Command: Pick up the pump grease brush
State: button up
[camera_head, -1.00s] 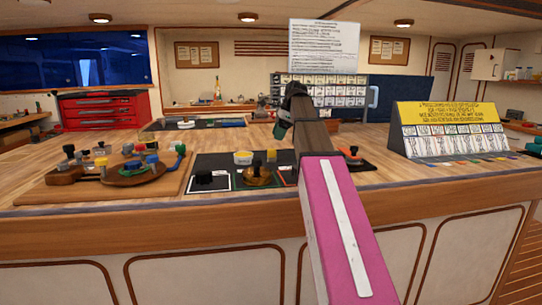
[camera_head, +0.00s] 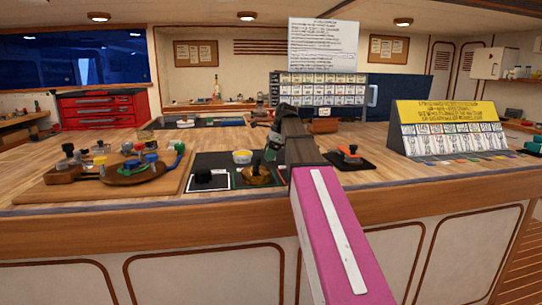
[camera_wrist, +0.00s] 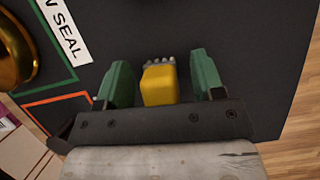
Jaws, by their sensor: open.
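A small yellow block-like piece (camera_wrist: 160,86) with grey tufts at its far end, apparently the pump grease brush, shows in the wrist view over the dark mat (camera_wrist: 240,35). My gripper (camera_wrist: 162,64) is open, with one green finger on each side of it. Gaps show between the piece and both fingers. Its near end is hidden behind the gripper body. In the head view my gripper (camera_head: 271,150) is low over the right part of the dark mat, and my arm hides the brush there.
A wooden board with valve parts (camera_head: 130,172) lies left. An orange-and-black part (camera_head: 349,153) and a yellow-topped card stand (camera_head: 445,130) are right.

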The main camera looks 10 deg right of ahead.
jog(key=c, duration=1)
jog(key=shift+r, duration=0.1)
jog(key=shift+r, duration=0.55)
notch_tip(320, 180, up, 2)
jog(key=shift+r, duration=0.25)
jog(key=s+a+r, duration=0.1)
jog(key=a+r, duration=0.6)
jog(key=a, duration=0.4)
jog(key=shift+a, duration=0.35)
jog(key=shift+r, duration=0.1)
jog(key=o, duration=0.3)
jog(key=shift+c, duration=1.1)
